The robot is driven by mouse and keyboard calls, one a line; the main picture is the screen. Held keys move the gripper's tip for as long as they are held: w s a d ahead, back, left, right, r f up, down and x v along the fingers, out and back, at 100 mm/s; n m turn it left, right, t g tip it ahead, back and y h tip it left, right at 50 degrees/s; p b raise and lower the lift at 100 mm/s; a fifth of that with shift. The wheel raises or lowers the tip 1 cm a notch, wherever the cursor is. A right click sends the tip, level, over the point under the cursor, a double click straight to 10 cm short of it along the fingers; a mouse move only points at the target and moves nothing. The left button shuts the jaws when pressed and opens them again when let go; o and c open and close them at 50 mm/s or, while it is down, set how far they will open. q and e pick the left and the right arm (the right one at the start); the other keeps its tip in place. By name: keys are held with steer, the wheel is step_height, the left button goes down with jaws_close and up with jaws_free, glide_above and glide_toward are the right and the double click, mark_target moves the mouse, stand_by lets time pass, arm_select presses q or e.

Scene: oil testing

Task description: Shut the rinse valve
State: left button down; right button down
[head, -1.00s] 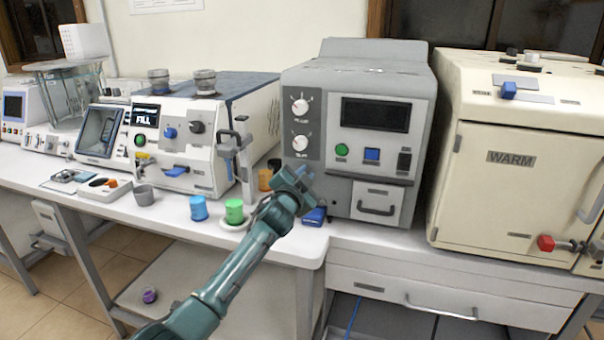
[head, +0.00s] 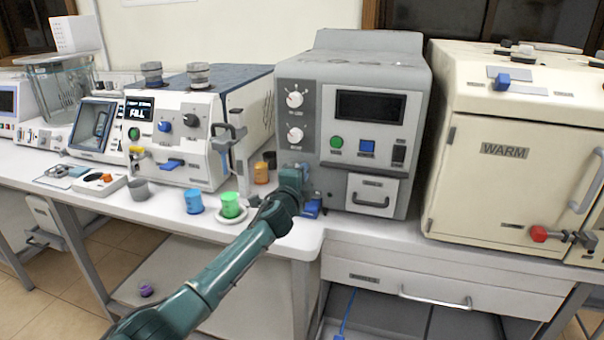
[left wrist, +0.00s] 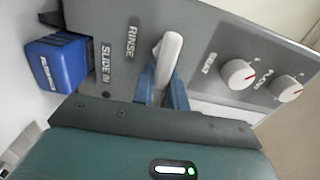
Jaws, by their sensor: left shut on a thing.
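The rinse valve shows in the left wrist view as a white lever (left wrist: 168,52) beside the label RINSE on the grey panel. My left gripper (left wrist: 162,92) has its blue fingers on either side of the lever's lower part and is shut on it. In the head view my left gripper (head: 303,180) is at the lower left front of the grey machine (head: 412,130), and its wrist hides the valve there. My right gripper is not in view.
A blue block (left wrist: 58,62) sits by the SLIDE IN label, left of the lever. Two white knobs (left wrist: 238,74) are to its right. Green (head: 231,206) and blue cups (head: 193,202) stand left of my arm. A cream WARM cabinet (head: 505,190) stands at the right.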

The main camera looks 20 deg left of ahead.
arm_select(q)
steer(key=shift+f+m, duration=0.1)
steer(key=shift+m, duration=0.2)
steer(key=c, duration=1.4)
jaws_free()
steer(key=s, duration=1.3)
steer(key=shift+a+p, duration=0.25)
steer(key=shift+p, duration=0.05)
steer(key=shift+s+f, duration=0.1)
